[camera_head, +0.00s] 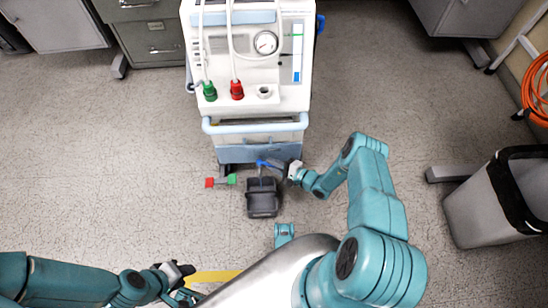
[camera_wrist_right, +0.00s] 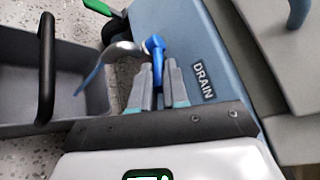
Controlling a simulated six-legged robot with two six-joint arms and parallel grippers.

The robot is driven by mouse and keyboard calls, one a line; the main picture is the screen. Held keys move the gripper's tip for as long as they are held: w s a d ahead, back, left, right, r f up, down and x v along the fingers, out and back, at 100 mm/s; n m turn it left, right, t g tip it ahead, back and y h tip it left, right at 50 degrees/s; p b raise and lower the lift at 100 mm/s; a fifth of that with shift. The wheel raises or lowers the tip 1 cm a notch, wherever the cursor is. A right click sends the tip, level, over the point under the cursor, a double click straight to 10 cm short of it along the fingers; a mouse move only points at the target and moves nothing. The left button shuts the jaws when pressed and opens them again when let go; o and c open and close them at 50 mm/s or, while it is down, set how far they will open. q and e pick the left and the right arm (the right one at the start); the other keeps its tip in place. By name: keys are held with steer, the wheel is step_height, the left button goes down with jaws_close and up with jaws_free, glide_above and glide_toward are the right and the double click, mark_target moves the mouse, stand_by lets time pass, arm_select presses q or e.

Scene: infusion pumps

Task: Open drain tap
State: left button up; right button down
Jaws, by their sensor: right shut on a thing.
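The blue drain tap (camera_head: 262,163) is low on the front of the white and blue machine (camera_head: 256,128). In the right wrist view, its blue handle (camera_wrist_right: 155,46) stands at the fingertips beside the "DRAIN" label (camera_wrist_right: 204,80). My right gripper (camera_head: 283,167) is shut on the handle; its fingers (camera_wrist_right: 160,75) show close together. A grey curved spout (camera_wrist_right: 122,50) extends left from the tap. A thin bluish streak, perhaps liquid, runs from it towards the dark container (camera_head: 262,204) below. My left gripper (camera_head: 183,276) is low at the left, away from the machine; its opening is unclear.
Red and green fittings (camera_head: 220,181) are on the floor left of the dark container, which has a black handle (camera_wrist_right: 46,65). A grey bin (camera_head: 480,208) stands at the right. Cabinets (camera_head: 150,40) stand behind. Open floor lies left and right of the machine.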

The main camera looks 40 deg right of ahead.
steer(key=shift+s+a+m+t+h+p, duration=0.2)
steer(key=shift+a+m+h+p, duration=0.1)
steer(key=shift+m+h+p, duration=0.55)
steer(key=shift+s+a+m+t+h+p, duration=0.25)
steer(key=shift+m+h+p, duration=0.35)
steer(key=shift+h, duration=0.35)
steer(key=shift+s+a+m+t+h+p, duration=0.2)
steer(key=shift+a+m+h+p, duration=0.15)
steer(key=shift+m+h+p, duration=0.45)
steer(key=shift+h, duration=0.4)
steer(key=c, duration=1.4)
jaws_free()
